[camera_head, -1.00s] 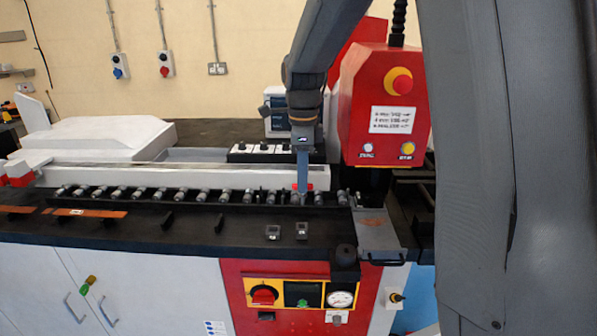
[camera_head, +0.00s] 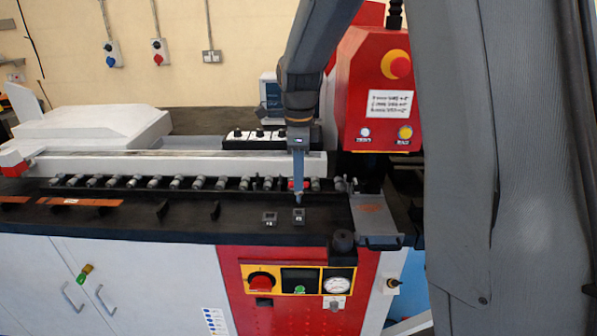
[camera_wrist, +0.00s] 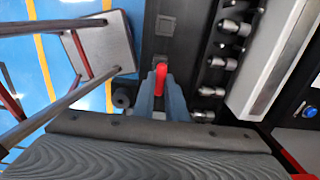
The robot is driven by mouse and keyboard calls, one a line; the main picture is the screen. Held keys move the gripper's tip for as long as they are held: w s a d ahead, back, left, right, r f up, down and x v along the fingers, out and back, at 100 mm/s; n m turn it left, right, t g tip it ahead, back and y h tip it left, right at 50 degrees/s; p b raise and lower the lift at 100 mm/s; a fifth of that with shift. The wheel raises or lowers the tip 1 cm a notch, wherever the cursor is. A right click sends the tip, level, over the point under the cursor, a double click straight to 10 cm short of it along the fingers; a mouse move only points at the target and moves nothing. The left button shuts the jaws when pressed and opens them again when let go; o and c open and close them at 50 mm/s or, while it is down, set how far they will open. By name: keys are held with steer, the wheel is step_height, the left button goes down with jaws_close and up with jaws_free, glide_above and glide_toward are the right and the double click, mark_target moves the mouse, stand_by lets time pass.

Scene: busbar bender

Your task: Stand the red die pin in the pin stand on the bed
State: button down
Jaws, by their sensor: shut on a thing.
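My gripper (camera_head: 299,199) points down over the black bed (camera_head: 150,225) of the bender, near the right of two small square blocks (camera_head: 298,216), which look like pin stands. The left block (camera_head: 270,218) stands beside it. In the wrist view my gripper (camera_wrist: 160,96) is shut on the red die pin (camera_wrist: 161,76), whose red end shows between the fingertips. One square block (camera_wrist: 165,25) lies ahead of it; another (camera_wrist: 173,73) is partly hidden behind the pin. In the head view the fingers largely hide the pin; whether it touches a block cannot be told.
A row of grey pins (camera_head: 175,183) runs along the back of the bed. A red control box (camera_head: 376,95) hangs to the right, near my arm. A grey plate with a handle (camera_head: 376,220) sits at the bed's right end. Copper bars (camera_head: 80,201) lie to the left.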

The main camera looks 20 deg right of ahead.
mark_target(299, 194)
steer(key=shift+f+b, duration=0.3)
steer(key=shift+f, duration=0.7)
steer(key=shift+p, duration=0.75)
stand_by(1.0)
steer(key=shift+f+b, duration=0.75)
steer(key=shift+f, duration=1.3)
steer(key=c, duration=1.7)
jaws_free()
steer(key=shift+r+b, duration=1.15)
steer(key=shift+r, duration=2.8)
steer(key=shift+s, duration=0.1)
steer(key=s+f+n+b, duration=0.1)
steer(key=s+f+n, duration=0.3)
steer(key=n, duration=0.3)
steer(key=s+f+n+t+b, duration=0.1)
steer(key=s+f+n, duration=0.3)
steer(key=s+n, duration=0.3)
steer(key=s+f+n, duration=0.5)
steer(key=s+n, duration=0.1)
steer(key=n, duration=0.1)
steer(key=shift+s+n+b, duration=0.1)
steer(key=shift+n+b, duration=0.2)
steer(key=shift+b, duration=0.1)
